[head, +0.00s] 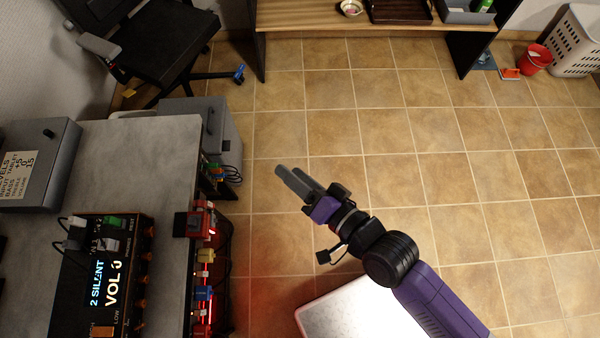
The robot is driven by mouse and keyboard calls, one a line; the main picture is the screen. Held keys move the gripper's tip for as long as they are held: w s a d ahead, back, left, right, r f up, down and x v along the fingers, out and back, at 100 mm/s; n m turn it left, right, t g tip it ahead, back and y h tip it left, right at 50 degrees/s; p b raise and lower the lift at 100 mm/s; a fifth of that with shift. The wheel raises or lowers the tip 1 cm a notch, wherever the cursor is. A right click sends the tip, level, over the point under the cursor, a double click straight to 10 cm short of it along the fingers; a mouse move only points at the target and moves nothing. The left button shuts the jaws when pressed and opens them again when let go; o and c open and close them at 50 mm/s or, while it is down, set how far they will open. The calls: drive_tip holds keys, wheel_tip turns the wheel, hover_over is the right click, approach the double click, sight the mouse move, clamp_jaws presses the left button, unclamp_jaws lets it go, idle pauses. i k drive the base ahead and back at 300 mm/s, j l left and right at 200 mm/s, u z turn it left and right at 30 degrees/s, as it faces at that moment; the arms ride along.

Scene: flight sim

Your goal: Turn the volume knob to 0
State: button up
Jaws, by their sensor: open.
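A black audio unit (78,292) lies on the grey table at the lower left, seen sideways. Its lit display (105,285) reads "2 SILENT" and what looks like "VOL 0". Several orange knobs (143,279) line its right side; I cannot tell which one is the volume knob. My gripper (284,177) is open and empty, out over the floor to the right of the table, well apart from the unit. It points to the upper left.
A grey box (42,165) with a black knob and a paper levels label sits on the table (140,160). Red, yellow and blue connectors (204,255) line the table's right edge. A black chair (150,45) stands behind. The tiled floor (400,130) is mostly clear.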

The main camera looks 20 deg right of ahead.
sight(150, 231)
drive_tip(key=i+l+u, duration=0.2)
drive_tip(key=l, duration=0.15)
drive_tip(key=i+l+u, duration=0.2)
drive_tip(key=l, duration=0.15)
drive_tip(key=l+u, duration=0.2)
drive_tip(key=l, duration=0.15)
